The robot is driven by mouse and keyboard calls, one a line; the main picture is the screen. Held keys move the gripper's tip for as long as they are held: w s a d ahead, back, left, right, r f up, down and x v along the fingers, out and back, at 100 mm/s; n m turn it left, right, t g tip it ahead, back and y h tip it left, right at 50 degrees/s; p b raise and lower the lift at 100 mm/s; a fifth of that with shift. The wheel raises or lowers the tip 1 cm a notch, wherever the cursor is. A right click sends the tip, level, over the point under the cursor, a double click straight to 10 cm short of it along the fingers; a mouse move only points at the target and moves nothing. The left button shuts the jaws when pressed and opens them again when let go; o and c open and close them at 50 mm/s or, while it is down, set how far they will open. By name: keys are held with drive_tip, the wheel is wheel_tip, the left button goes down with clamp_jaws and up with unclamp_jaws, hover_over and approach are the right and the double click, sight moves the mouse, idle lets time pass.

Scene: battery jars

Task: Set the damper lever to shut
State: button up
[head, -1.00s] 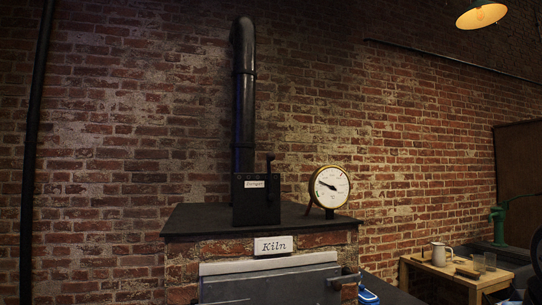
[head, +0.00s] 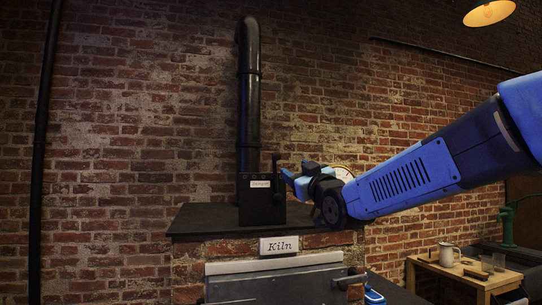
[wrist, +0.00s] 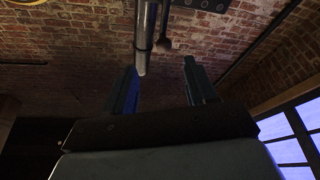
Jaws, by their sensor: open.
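The damper box (head: 262,204) is dark, with a small white label, and stands on the kiln top at the foot of the black flue pipe. Its dark lever (head: 276,163) points up at the box's right side. My gripper (head: 287,179) is just right of the lever, open, with its fingers towards it. In the wrist view my gripper (wrist: 160,66) shows two spread fingers. A pale metal rod (wrist: 145,36) ends near the left finger, beside a dark knobbed piece; I cannot tell whether either is touched. The label's text is too small to read.
The kiln (head: 225,222) has a flat dark top and a white "Kiln" sign (head: 279,245). A round gauge (head: 343,173) is mostly hidden behind my arm. A wooden table (head: 462,272) with a jug and glasses stands at the right. The kiln top's left side is clear.

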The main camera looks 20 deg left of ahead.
sight(274, 154)
drive_tip(key=x, duration=1.4)
drive_tip(key=shift+s+a+r, duration=0.2)
drive_tip(key=shift+a+r, duration=0.15)
drive_tip(key=shift+a, duration=0.1)
clamp_jaws()
